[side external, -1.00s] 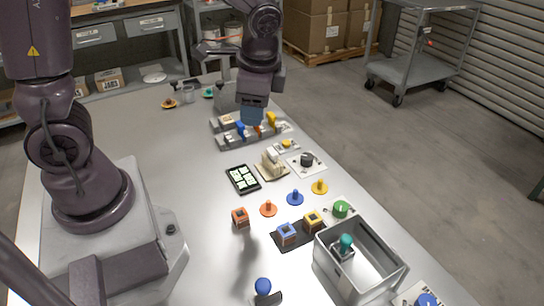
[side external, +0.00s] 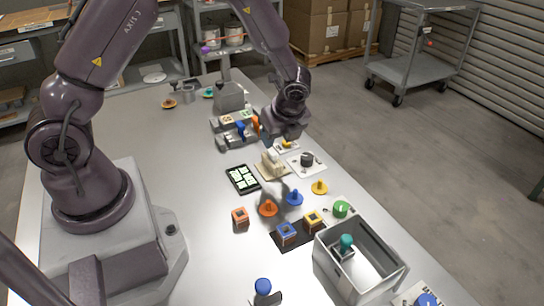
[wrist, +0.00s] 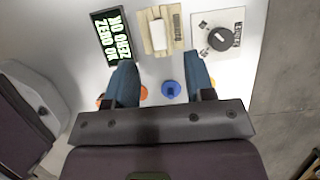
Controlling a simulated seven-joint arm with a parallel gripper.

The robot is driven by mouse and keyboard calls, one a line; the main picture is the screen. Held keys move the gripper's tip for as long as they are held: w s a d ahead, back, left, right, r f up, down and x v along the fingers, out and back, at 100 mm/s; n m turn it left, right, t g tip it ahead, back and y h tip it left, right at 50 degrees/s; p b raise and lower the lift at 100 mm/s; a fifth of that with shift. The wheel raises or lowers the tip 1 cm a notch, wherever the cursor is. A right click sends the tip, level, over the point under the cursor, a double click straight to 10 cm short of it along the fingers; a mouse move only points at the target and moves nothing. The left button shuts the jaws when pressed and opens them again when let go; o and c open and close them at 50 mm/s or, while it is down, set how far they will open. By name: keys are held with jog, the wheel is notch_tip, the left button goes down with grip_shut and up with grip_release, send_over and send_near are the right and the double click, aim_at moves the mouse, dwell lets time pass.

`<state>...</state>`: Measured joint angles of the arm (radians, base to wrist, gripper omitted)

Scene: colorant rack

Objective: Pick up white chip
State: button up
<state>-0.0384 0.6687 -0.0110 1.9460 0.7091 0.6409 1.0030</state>
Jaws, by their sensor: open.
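A grey rack (side external: 224,143) stands towards the far end of the table in the side external view. It holds a blue chip (side external: 240,128), an orange chip (side external: 255,123) and pale pieces (side external: 227,119). I cannot tell which pale piece is the white chip. My gripper (wrist: 162,80) is open and empty in the wrist view, with its two blue fingers apart. In the side external view my arm's end is beside the rack's right end and hides part of it. The rack is not in the wrist view.
A white block (wrist: 157,34) on a wooden board, a black display (wrist: 112,36) and a dark knob on a plate (wrist: 219,39) lie ahead of my fingers. Orange, blue and yellow knobs stand nearer. A grey bin (side external: 389,276) stands at front right.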

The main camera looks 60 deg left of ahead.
aim_at(273, 151)
jog(key=shift+x, duration=3.1)
jog(key=shift+s, duration=0.1)
grip_shut()
